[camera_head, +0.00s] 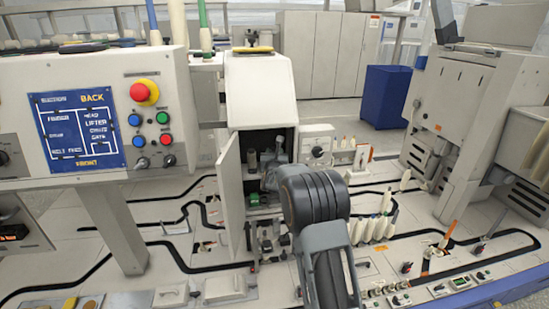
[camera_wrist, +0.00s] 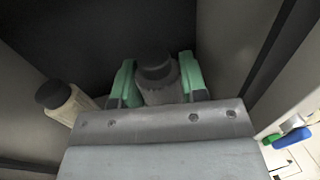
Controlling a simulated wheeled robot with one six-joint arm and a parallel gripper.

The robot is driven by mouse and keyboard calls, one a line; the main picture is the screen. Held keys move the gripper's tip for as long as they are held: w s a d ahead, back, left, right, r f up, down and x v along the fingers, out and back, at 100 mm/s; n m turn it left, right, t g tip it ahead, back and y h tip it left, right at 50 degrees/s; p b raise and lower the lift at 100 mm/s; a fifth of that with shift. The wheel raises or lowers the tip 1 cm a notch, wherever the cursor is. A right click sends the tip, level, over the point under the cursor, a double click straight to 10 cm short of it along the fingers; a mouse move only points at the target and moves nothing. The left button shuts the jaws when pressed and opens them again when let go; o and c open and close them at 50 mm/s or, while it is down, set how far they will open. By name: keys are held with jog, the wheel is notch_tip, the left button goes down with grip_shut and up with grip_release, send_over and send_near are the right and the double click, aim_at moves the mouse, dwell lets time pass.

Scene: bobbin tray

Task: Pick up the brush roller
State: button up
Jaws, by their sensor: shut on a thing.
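In the wrist view, my gripper (camera_wrist: 156,80) has its two green fingers on either side of a grey, upright cylinder with a dark top, which looks to be the brush roller (camera_wrist: 160,92). The gripper is shut on it, inside a dark cabinet compartment. The roller's lower part is hidden behind the gripper body. In the head view, my arm reaches into the open cabinet (camera_head: 262,98), and the fingertips are too small and covered to make out.
A pale bottle-like item with a dark cap (camera_wrist: 68,102) stands left of my gripper, close by. Cabinet walls enclose both sides. The cabinet door (camera_head: 231,195) stands open at left. Several pale bobbins (camera_head: 375,228) stand right of my arm. A blue bin (camera_head: 386,95) is farther back.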

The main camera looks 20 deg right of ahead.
jog(key=shift+c, duration=0.6)
notch_tip(320, 180, up, 7)
jog(key=shift+s+r, duration=0.1)
jog(key=shift+r, duration=0.05)
jog(key=shift+s+a+m+g+h+b, duration=0.95)
jog(key=shift+s+a+h+b, duration=0.8)
jog(key=shift+s, duration=7.25)
jog(key=s+a+f+m+g+h, duration=0.15)
jog(key=a+f, duration=0.25)
jog(key=f, duration=0.5)
jog(key=s+a+f+m+g+h, duration=0.1)
jog(key=s+a+f, duration=0.15)
jog(key=f, duration=0.55)
jog(key=s+a+f+m+g+h, duration=0.1)
jog(key=a+f, duration=0.3)
jog(key=f, duration=0.5)
notch_tip(320, 180, up, 17)
jog(key=w+n+t+y+p, duration=0.2)
jog(key=n+t+y+p, duration=0.4)
jog(key=p, duration=0.6)
jog(key=y, duration=0.2)
jog(key=shift+w+a+n+y, duration=0.15)
jog(key=shift+a+n+y, duration=0.15)
jog(key=shift+y, duration=0.1)
